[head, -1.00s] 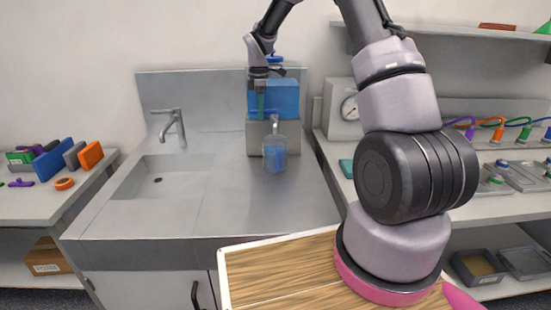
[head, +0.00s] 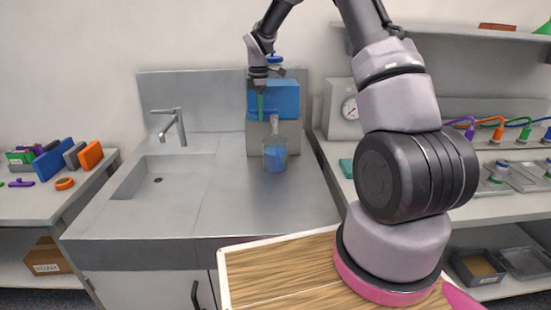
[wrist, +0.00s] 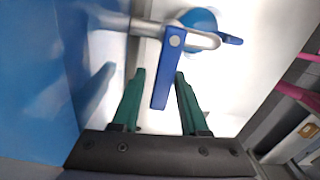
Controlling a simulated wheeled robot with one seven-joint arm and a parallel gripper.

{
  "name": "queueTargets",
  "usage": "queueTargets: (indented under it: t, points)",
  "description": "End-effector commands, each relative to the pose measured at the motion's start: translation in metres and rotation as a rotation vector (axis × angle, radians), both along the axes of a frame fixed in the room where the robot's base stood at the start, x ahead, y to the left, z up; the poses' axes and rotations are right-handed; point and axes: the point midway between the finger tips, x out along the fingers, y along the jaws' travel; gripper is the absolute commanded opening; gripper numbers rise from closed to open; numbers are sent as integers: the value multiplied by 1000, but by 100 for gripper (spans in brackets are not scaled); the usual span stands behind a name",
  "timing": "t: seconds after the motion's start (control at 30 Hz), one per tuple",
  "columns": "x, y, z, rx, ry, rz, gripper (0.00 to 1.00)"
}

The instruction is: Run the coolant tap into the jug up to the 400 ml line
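The coolant tap has a blue lever (wrist: 168,70) and a metal spout (wrist: 112,20) beside the blue tank. In the head view the spout (head: 274,121) is over the clear jug (head: 275,154), which stands upright on the steel counter. Blue liquid is in the jug; the 400 ml line is too small to read. My gripper (head: 261,115) is in front of the tank. In the wrist view its green fingers (wrist: 160,75) are apart, with the lever between or just beyond their tips. I see no firm hold on it.
The blue tank (head: 286,97) sits on a grey stand (head: 258,138) right behind the jug. A sink (head: 160,180) with its own faucet (head: 175,125) is to the left. A gauge box (head: 341,108) stands close on the right. The counter in front of the jug is clear.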

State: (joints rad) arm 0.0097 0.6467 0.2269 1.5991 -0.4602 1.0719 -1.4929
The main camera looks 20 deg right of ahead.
Motion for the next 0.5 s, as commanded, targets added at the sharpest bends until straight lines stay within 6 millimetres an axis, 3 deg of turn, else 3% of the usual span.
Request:
queueTargets:
  t: [0.17,0.5]
  points:
    - [2,-1,9,-1,-6,-1,44]
    - [6,-2,52,-1,-12,0,44]
